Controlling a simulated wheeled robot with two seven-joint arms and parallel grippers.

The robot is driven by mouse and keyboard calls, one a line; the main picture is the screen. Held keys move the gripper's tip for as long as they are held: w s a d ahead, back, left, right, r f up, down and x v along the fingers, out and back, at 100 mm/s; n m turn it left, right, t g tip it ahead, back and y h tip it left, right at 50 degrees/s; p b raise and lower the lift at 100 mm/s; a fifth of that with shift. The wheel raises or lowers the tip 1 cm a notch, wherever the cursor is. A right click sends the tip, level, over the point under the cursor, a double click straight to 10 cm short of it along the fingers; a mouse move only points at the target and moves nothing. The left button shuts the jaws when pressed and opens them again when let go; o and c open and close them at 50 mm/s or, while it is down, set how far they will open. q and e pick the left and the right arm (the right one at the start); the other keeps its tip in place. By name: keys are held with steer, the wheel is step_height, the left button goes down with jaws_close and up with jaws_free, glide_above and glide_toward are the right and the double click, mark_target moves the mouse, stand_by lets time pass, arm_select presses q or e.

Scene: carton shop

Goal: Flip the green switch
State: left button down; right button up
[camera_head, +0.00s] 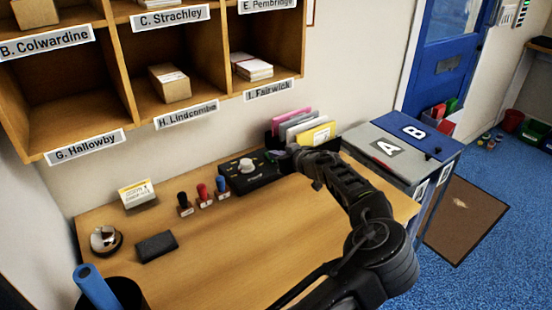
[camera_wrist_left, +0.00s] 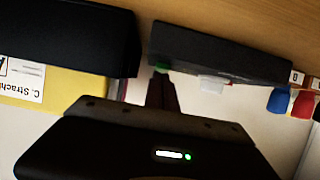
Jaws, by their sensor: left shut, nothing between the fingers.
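A black control box (camera_head: 250,178) with a white knob (camera_head: 246,165) sits at the back of the wooden desk. In the left wrist view the box (camera_wrist_left: 225,52) appears upside down, with the white knob (camera_wrist_left: 212,85) and a small green switch (camera_wrist_left: 162,67) on it. My left gripper (camera_head: 297,163) is at the right end of the box, in front of the file holder. Its fingers (camera_wrist_left: 162,88) are shut and empty, and their tips look close to the green switch. I cannot tell whether they touch it. My right gripper is not in view.
A black file holder with coloured folders (camera_head: 318,136) stands right of the box; a yellow folder (camera_wrist_left: 50,95) shows close by in the left wrist view. Several stamps (camera_head: 203,194) stand left of the box. Grey and blue bins (camera_head: 432,146) adjoin the desk. The desk's front middle (camera_head: 235,245) is clear.

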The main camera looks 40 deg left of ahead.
arm_select(q)
steer(key=shift+p, duration=0.35)
steer(key=shift+r, duration=0.75)
